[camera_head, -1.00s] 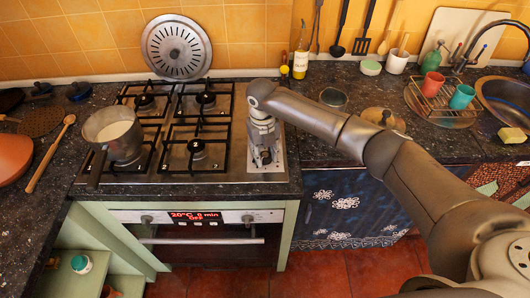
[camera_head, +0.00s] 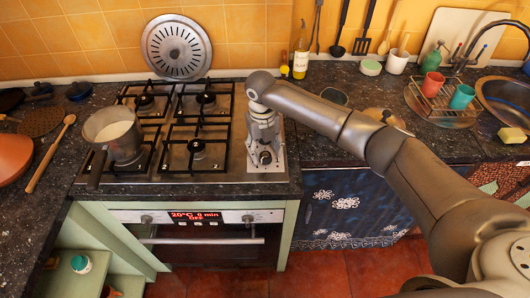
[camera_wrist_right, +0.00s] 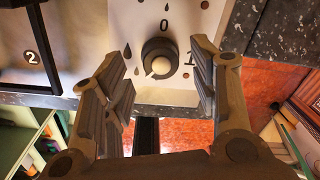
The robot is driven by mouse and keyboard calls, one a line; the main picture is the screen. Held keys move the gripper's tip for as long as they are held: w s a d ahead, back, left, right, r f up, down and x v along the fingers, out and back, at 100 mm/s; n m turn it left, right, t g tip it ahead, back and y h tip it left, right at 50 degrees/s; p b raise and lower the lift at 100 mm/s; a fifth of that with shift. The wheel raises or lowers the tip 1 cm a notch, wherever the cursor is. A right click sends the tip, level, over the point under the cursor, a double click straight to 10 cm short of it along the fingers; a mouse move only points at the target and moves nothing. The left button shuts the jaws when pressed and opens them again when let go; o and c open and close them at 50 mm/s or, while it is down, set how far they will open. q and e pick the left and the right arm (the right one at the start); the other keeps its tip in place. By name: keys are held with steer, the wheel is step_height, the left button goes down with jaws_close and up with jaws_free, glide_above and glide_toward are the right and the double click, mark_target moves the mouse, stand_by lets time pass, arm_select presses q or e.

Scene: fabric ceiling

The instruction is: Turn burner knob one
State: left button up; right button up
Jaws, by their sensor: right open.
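The burner knob (camera_wrist_right: 158,58) is a round dark knob with a pale spot, on a light panel in the right wrist view. A printed 0 stands above it and a 1 to its right. My right gripper (camera_wrist_right: 158,84) is open, with its fingers to the left and right of the knob, apart from it and holding nothing. In the head view my right gripper (camera_head: 264,154) points down over the panel (camera_head: 278,170) at the right of the stove (camera_head: 190,160), hiding most of that panel. My left gripper is not in view.
A metal pot (camera_head: 113,133) stands on the left burners. A round perforated lid (camera_head: 177,46) leans on the back wall. A bottle (camera_head: 300,60) and a lidded pan (camera_head: 383,118) stand right of the stove. A wooden spoon (camera_head: 50,153) lies at the left.

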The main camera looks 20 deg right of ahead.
mark_target(263, 155)
step_height(263, 155, up, 10)
steer(key=shift+a, duration=0.2)
steer(key=shift+f, duration=0.1)
stand_by(0.3)
